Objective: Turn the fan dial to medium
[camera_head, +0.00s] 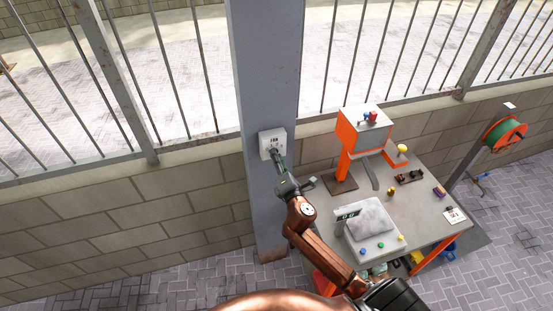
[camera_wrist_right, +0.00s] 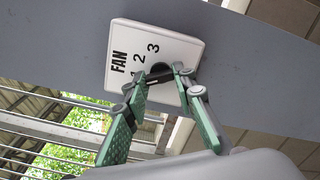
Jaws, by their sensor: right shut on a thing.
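The fan control plate (camera_head: 266,139) is a white box on the grey post (camera_head: 265,90) in the head view. In the right wrist view the plate (camera_wrist_right: 175,48) is marked FAN with the numbers 1, 2 and 3. A dark dial (camera_wrist_right: 158,72) sits below the numbers and is partly hidden by my fingers; which number it points at I cannot tell. My right gripper (camera_wrist_right: 160,75) is shut on the dial, with its green fingers on either side. It also shows at the plate in the head view (camera_head: 277,156). My left gripper is not in view.
A grey workbench (camera_head: 315,205) stands right of the post, with a scale (camera_head: 375,240), an orange machine (camera_head: 362,135) and small coloured parts. A hose reel (camera_head: 505,133) is at the far right. A block wall (camera_head: 110,220) with metal bars runs behind.

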